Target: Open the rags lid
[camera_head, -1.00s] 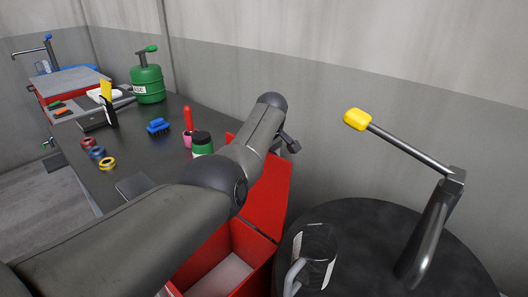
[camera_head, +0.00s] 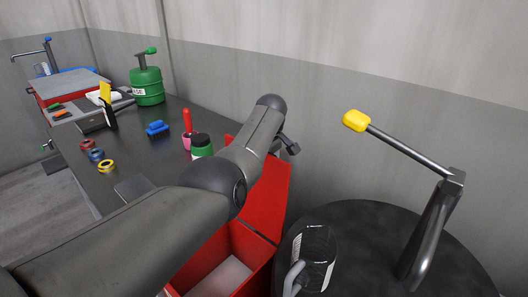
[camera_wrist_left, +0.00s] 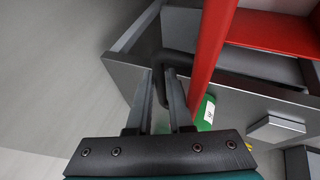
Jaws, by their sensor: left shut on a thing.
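The red box (camera_head: 258,243) stands at the bottom middle of the head view, with pale material inside. Its red lid (camera_head: 268,190) stands raised, tilted up from the box, so the box is open. No label is readable on it. My left arm (camera_head: 215,175) crosses over the box and partly hides the lid; its fingers are hidden in the head view. In the left wrist view my left gripper (camera_wrist_left: 165,85) is shut on a dark handle (camera_wrist_left: 172,57) beside a red panel edge (camera_wrist_left: 212,45). My right gripper is not in view.
A dark bench holds a green jar (camera_head: 201,146), a blue brush (camera_head: 157,128), tape rolls (camera_head: 97,154) and a green can (camera_head: 147,86). A grey wall stands behind.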

